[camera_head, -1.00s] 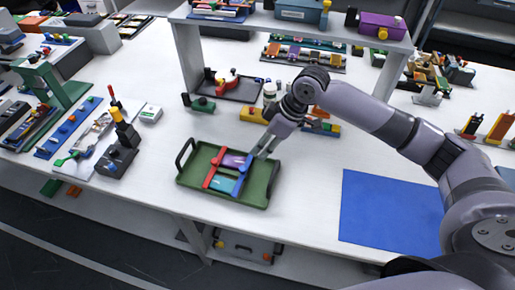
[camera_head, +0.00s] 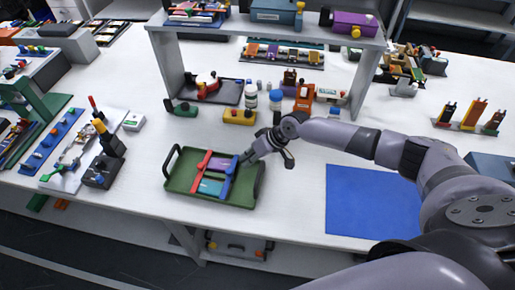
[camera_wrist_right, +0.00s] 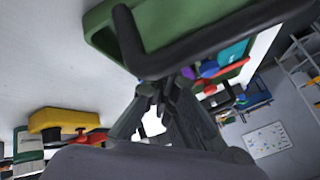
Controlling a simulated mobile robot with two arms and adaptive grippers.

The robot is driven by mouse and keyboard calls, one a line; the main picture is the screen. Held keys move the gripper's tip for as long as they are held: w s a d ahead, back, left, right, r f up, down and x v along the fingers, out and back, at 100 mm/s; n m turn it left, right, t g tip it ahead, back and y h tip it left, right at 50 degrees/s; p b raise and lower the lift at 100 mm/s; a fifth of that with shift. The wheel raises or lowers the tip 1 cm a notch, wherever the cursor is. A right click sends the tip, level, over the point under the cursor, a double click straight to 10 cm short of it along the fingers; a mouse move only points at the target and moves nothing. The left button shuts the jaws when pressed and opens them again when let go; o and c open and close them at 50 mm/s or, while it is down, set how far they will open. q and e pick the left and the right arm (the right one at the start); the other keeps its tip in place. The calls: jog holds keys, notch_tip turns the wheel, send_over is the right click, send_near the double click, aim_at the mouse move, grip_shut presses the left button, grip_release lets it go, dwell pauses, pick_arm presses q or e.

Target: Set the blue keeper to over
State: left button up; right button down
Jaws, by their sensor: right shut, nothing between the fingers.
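A green tray (camera_head: 252,200) with black handles lies on the white table. It holds a purple pouch (camera_head: 220,164) and a teal pouch (camera_head: 209,187). The red keeper (camera_head: 202,170) runs across near their left side. The blue keeper (camera_head: 229,180) runs along their right side; I cannot tell how far it overlaps them. My right gripper (camera_head: 244,160) is shut and empty, its tips close to the blue keeper's far end; contact is unclear. In the right wrist view the shut fingertips (camera_wrist_right: 163,88) are beside the tray's dark handle (camera_wrist_right: 190,50). My left gripper is not in view.
A blue mat (camera_head: 375,200) lies to the right with free table between. Behind the tray stand a yellow block (camera_head: 239,117), white bottles (camera_head: 250,97) and a raised shelf (camera_head: 265,30). A black post device (camera_head: 103,165) stands to the left.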

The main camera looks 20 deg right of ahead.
aim_at(232, 164)
jog(key=a, duration=0.2)
jog(key=a+p, duration=0.1)
jog(key=shift+s+a+r, duration=0.2)
jog(key=shift+s+r, duration=0.05)
jog(key=shift+s, duration=0.05)
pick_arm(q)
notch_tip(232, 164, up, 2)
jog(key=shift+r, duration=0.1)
pick_arm(e)
jog(key=shift+f, duration=0.1)
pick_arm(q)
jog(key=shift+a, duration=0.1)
pick_arm(e)
jog(key=shift+w+a, duration=0.2)
jog(key=shift+a, duration=0.25)
jog(key=shift+w+a, duration=0.2)
jog(key=shift+a, duration=0.25)
